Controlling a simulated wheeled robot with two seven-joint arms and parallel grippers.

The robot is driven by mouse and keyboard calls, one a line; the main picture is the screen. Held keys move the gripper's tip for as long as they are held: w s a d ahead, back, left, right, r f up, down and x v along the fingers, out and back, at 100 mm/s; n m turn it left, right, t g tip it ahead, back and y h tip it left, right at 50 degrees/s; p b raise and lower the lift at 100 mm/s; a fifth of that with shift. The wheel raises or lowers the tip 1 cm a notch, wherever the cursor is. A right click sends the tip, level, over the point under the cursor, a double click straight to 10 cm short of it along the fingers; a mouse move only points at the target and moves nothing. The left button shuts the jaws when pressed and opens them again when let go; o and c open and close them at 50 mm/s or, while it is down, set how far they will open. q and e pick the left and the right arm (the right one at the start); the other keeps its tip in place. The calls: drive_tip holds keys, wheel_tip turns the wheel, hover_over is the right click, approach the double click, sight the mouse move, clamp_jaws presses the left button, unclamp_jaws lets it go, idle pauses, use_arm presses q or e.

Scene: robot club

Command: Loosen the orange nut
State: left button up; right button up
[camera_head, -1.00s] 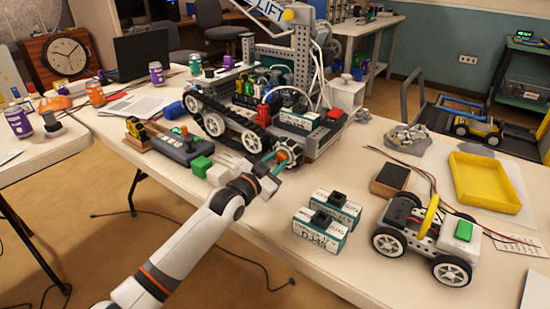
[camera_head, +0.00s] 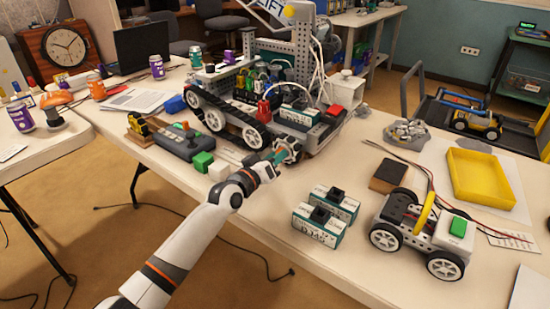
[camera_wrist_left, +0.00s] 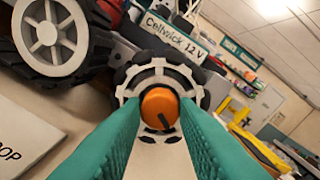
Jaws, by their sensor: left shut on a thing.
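The orange nut (camera_wrist_left: 160,107) sits at the hub of a wheel (camera_wrist_left: 160,75) with a grey spoked rim and a black tyre. My left gripper (camera_wrist_left: 158,118) has its two teal fingers on either side of the nut and is shut on it. A dark line marks the nut's face. In the head view my left gripper (camera_head: 280,157) reaches the front end of the tracked robot (camera_head: 265,105), where the fingers largely hide the nut. My right gripper is not in view.
Beside my left arm are a control box (camera_head: 185,141) and a green block (camera_head: 203,161). Two battery packs (camera_head: 320,225), a small wheeled car (camera_head: 420,230) and a yellow tray (camera_head: 482,205) stand to the right. Bare tabletop lies between gripper and battery packs.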

use_arm(q)
drive_tip(key=n, duration=0.5)
drive_tip(key=shift+f, duration=0.15)
drive_tip(key=shift+n, duration=0.4)
drive_tip(key=o, duration=1)
drive_tip(key=shift+a, duration=0.1)
